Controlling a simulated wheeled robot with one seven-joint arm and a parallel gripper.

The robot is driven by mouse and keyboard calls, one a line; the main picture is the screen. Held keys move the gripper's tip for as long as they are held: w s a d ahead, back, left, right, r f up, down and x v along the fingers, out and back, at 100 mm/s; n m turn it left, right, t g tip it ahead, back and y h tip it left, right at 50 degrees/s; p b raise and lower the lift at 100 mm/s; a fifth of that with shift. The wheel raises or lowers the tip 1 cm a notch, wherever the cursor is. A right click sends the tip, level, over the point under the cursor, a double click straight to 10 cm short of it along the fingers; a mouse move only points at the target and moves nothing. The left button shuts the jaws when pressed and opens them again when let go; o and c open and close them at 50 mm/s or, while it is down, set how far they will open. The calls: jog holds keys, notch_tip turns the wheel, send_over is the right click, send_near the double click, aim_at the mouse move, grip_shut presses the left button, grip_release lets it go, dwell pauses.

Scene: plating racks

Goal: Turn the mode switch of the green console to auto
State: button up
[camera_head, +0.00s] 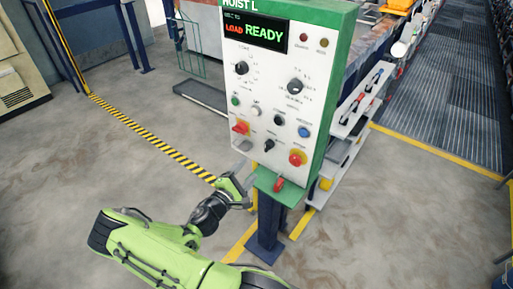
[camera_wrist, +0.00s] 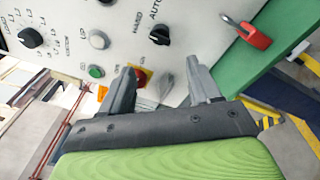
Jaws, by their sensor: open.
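The green console (camera_head: 320,110) has a white panel face and a lit display (camera_head: 255,32) reading "LOAD READY". Its mode switch (camera_head: 268,145) is a small black knob low on the panel. In the wrist view the switch (camera_wrist: 160,36) lies beyond my fingertips, with HAND and AUTO labels beside it. I cannot tell which label it points to. My gripper (camera_head: 243,181) is at the panel's lower left edge, below and left of the switch. In the wrist view my gripper (camera_wrist: 160,70) is open and empty, apart from the switch.
A red switch on a yellow plate (camera_wrist: 142,76) shows between my fingers. Green (camera_wrist: 96,72) and white (camera_wrist: 98,40) buttons are nearby. A red padlock (camera_wrist: 245,35) hangs on the console's lower green part. A second red knob (camera_head: 297,158) is right of the mode switch.

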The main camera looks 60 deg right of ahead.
aim_at(265, 149)
jog(key=d, duration=1.2)
jog(key=shift+s+d+f, duration=0.1)
jog(key=shift+s+d, duration=0.2)
jog(key=shift+d, duration=0.1)
jog(key=c, duration=0.9)
